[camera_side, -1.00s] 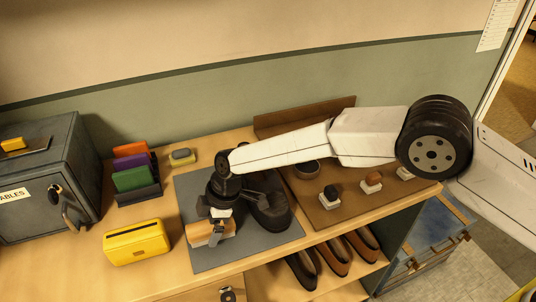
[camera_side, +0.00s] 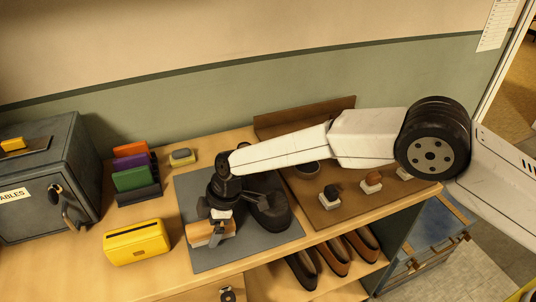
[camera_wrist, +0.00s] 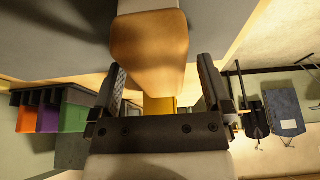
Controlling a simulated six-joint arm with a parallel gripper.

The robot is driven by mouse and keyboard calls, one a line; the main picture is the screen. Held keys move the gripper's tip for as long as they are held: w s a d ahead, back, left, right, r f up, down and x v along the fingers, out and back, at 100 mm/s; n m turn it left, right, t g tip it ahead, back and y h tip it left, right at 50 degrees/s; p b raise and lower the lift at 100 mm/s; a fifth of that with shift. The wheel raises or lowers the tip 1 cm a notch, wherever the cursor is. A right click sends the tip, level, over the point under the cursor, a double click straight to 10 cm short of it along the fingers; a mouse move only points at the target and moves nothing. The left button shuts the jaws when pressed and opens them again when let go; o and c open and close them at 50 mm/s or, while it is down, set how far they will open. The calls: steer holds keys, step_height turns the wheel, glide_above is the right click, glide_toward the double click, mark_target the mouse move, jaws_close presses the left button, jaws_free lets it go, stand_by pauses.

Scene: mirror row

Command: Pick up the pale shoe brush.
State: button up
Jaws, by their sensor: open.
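The pale shoe brush (camera_side: 199,233) lies near the front left of the dark grey mat (camera_side: 203,262), its wood tan with a browner end. My gripper (camera_side: 213,228) is right over it, pointing down, and hides part of it in the side view. In the wrist view the brush (camera_wrist: 150,45) shows its brown wooden face ahead of my open gripper (camera_wrist: 160,72), with one finger on either side. Its outline lies between the fingers; I cannot tell whether they touch it.
A dark shoe (camera_side: 270,212) stands on the mat just right of my gripper. A yellow box (camera_side: 137,243) is to the left, with a rack of coloured cards (camera_side: 135,178) behind it. A brown board (camera_side: 330,215) with small brushes lies to the right.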

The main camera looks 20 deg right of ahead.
stand_by(0.4)
jaws_close()
steer(key=shift+r, duration=0.9)
steer(key=s+d+r, duration=0.8)
steer(key=s+r, duration=0.3)
steer(key=shift+s+d+r, duration=0.15)
steer(key=shift+r, duration=0.15)
stand_by(0.3)
